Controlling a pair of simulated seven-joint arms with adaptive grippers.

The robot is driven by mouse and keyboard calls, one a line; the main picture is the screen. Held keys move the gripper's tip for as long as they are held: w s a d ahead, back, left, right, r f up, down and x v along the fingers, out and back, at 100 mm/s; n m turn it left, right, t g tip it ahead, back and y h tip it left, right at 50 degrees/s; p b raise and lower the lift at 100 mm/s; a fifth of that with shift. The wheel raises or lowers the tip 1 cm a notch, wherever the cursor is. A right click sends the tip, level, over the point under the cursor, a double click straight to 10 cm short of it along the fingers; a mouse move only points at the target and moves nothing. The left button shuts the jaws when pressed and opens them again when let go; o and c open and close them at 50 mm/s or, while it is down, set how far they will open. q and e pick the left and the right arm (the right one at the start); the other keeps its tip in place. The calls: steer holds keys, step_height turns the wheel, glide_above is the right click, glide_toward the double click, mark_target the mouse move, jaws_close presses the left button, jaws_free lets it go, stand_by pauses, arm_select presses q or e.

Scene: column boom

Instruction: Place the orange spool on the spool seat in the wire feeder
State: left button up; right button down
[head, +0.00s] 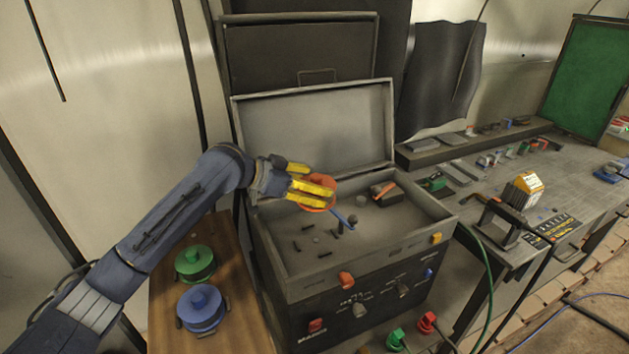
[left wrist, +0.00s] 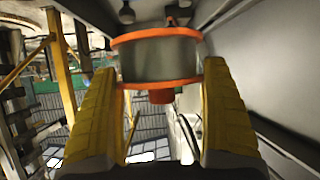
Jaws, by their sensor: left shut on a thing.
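The orange spool (head: 321,204) is held by my left gripper (head: 312,187) over the left part of the open wire feeder (head: 272,276). In the left wrist view the spool (left wrist: 158,60) shows orange rims and a grey middle, between the two yellow fingers of the gripper (left wrist: 160,110). The fingers partly hide it in the head view. Small posts and fittings stand on the feeder's floor, including a dark upright post with a knob (head: 350,222). I cannot tell for sure which of them is the spool seat. My right gripper is not in view.
The feeder's raised lid (head: 320,125) stands behind the spool. A green spool (head: 195,262) and a blue spool (head: 201,306) sit on a wooden surface (head: 240,325) at left. A cluttered workbench (head: 580,170) is at right.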

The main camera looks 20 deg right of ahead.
arm_select(q)
step_height(320, 180, down, 14)
steer(key=shift+f, duration=0.25)
stand_by(0.6)
steer(key=shift+f, duration=0.1)
steer(key=o, duration=1.5)
steer(key=shift+f, duration=0.2)
steer(key=shift+r, duration=0.1)
steer(key=shift+a+r, duration=0.15)
steer(key=shift+a, duration=0.05)
steer(key=v, duration=1.1)
steer(key=shift+s+a+r, duration=0.1)
steer(key=shift+a+r, duration=0.05)
steer(key=shift+a, duration=0.1)
